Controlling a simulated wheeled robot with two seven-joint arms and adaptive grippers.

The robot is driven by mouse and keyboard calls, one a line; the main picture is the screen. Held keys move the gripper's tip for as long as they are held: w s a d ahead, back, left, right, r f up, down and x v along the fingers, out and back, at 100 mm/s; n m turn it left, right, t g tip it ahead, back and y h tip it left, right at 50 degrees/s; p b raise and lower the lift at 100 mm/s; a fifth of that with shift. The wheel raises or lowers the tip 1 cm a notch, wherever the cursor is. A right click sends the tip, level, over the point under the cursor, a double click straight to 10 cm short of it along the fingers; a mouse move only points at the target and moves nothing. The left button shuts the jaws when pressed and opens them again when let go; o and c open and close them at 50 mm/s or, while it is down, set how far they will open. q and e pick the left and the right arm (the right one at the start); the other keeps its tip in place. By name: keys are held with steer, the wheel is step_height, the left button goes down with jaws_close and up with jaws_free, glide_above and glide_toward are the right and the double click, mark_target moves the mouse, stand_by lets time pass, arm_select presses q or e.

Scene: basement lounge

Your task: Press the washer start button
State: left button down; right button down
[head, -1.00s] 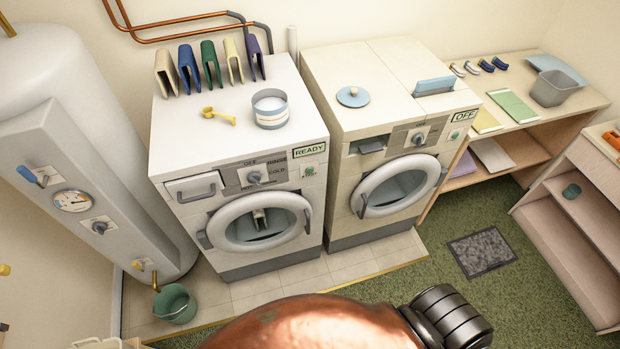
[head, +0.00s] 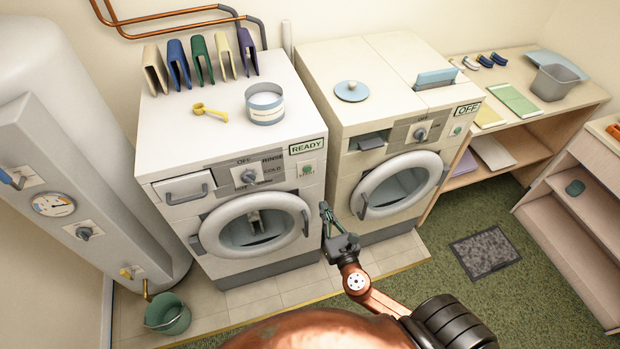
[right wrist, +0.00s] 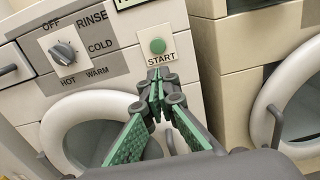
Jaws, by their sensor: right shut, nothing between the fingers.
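The washer (head: 170,140) is the white left machine with a round glass door (head: 256,228) and a panel sign that reads READY (head: 305,146). Its green start button (head: 307,169) sits on the right of the panel, above the word START. The button also shows in the right wrist view (right wrist: 158,46), with the dial (right wrist: 65,52) to its left. My right gripper (head: 323,207) is shut and empty, in front of the washer's right edge and below the button. In the right wrist view its fingertips (right wrist: 158,76) show just under the START label. The left gripper is out of view.
A dryer-like machine (head: 400,110) with an OFF sign stands close on the right. A blue-grey tub (head: 265,104) and a yellow scoop (head: 210,112) lie on the washer top. A green bucket (head: 168,314) stands on the floor at left. Green carpet lies in front.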

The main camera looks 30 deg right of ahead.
mark_target(308, 169)
steer(key=shift+a+r, duration=0.1)
steer(key=shift+r, duration=0.2)
steer(key=x, duration=1.4)
steer(key=shift+a, duration=0.1)
steer(key=shift+w+d+r+p, duration=0.15)
steer(key=shift+w, duration=0.25)
steer(key=shift+w+d+r+p, duration=0.1)
steer(key=shift+w+r+p, duration=0.05)
steer(key=shift+w, duration=0.2)
